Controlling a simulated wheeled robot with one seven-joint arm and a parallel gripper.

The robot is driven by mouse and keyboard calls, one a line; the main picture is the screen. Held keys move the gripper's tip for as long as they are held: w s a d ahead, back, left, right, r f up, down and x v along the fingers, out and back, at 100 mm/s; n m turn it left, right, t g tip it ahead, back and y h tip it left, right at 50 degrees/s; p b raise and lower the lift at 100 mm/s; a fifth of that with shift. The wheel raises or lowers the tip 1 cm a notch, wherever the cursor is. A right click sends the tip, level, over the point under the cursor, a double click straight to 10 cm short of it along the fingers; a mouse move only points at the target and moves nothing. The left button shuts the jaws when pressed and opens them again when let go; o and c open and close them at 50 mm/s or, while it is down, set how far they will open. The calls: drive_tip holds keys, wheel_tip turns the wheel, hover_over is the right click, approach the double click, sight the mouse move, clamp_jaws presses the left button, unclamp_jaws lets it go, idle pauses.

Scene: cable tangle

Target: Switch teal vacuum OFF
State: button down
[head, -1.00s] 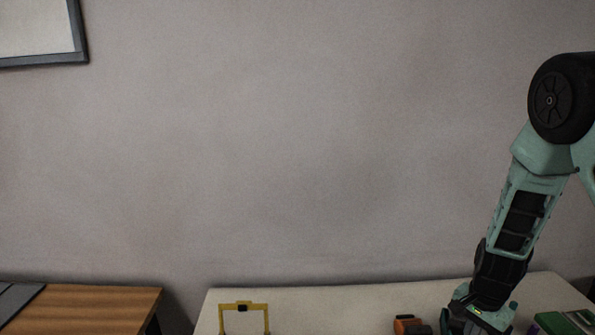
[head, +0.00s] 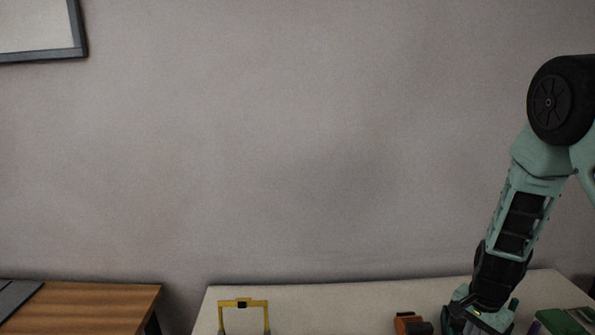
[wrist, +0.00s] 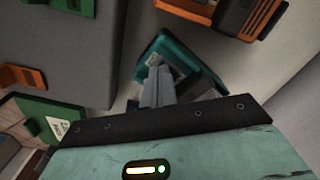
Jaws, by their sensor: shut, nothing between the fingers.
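A teal, box-like thing (wrist: 172,48), which looks like the teal vacuum, lies just beyond my fingertips in the wrist view. Its middle is partly covered by my fingers, and I cannot make out its switch or whether it is on. My gripper (wrist: 157,72) is shut and empty, with its grey fingers together over the teal thing. I cannot tell whether the fingertips touch it. In the head view my arm reaches down to the table at the right, and the fingertips are below the frame.
An orange and black tool (head: 412,323) stands left of my wrist on the pale table (head: 340,300). A green case (head: 562,321) is to the right. A yellow frame (head: 243,302) stands further left. Orange-trimmed items (wrist: 245,15) and a green box (wrist: 50,118) surround the fingers.

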drive_tip(key=shift+r, duration=0.1)
wheel_tip(320, 180, up, 7)
drive_tip(key=p, duration=0.6)
idle(0.3)
